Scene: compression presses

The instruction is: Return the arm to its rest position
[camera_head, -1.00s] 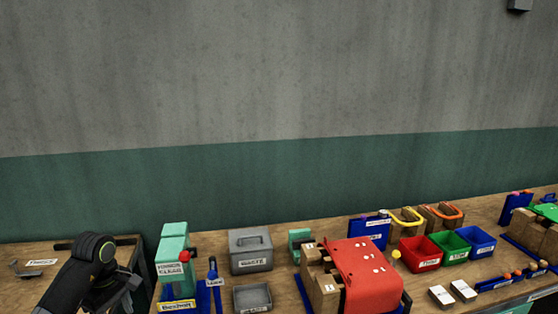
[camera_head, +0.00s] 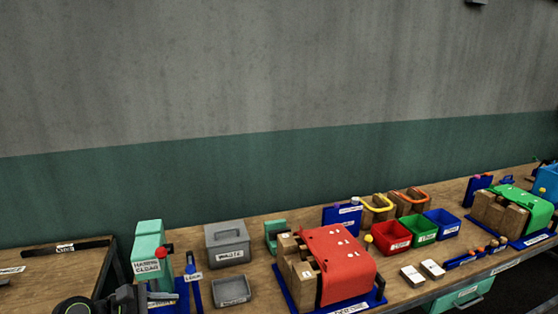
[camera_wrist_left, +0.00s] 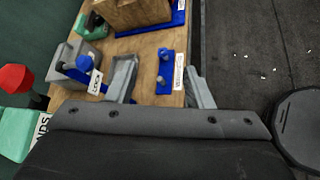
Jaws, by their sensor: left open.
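Beyond the fingers is the wooden bench top, with a blue stand with pegs (camera_wrist_left: 165,72) showing past the gap. I cannot tell the distance. My right arm and gripper are in neither view.
The bench holds a teal and red button post (camera_head: 148,250), a grey waste box (camera_head: 227,243), a small grey tray (camera_head: 232,291), a red press (camera_head: 345,265), and red (camera_head: 390,236), green and blue bins. Dark floor (camera_wrist_left: 260,50) lies beside the bench.

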